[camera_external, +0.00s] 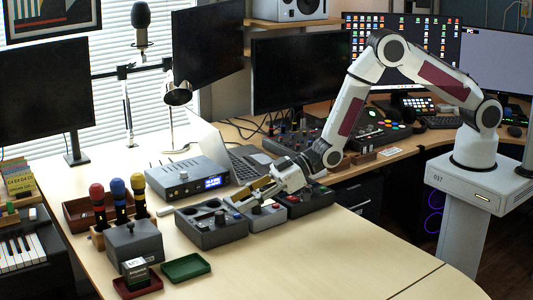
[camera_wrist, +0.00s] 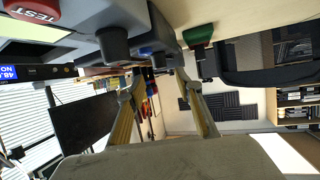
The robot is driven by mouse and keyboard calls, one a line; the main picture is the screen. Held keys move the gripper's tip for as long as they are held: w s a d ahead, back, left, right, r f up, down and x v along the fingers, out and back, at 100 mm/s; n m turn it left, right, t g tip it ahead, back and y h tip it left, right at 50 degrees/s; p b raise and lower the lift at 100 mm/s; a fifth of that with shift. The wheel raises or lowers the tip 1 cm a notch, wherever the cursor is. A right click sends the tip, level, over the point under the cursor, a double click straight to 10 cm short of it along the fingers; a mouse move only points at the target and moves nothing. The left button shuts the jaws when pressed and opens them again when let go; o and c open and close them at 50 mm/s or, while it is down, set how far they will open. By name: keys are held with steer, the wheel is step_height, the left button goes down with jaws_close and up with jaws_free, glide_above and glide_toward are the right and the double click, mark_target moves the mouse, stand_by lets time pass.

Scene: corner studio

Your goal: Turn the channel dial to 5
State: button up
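A grey control box (camera_external: 213,233) stands on the table in the external view, with small controls on top that are too small to read. Contact with the knob is not visible.
A red TEST button (camera_wrist: 34,8) shows at the wrist view's upper left. A second grey box (camera_external: 266,220) and a dark box (camera_external: 308,205) stand right of the control box. A display unit (camera_external: 190,187) stands behind; a green tray (camera_external: 186,267) lies in front. Table front right is clear.

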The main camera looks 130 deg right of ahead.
mark_target(221, 212)
steer(key=shift+w, duration=0.15)
steer(key=shift+x, duration=3.75)
steer(key=shift+f, duration=0.1)
jaws_close()
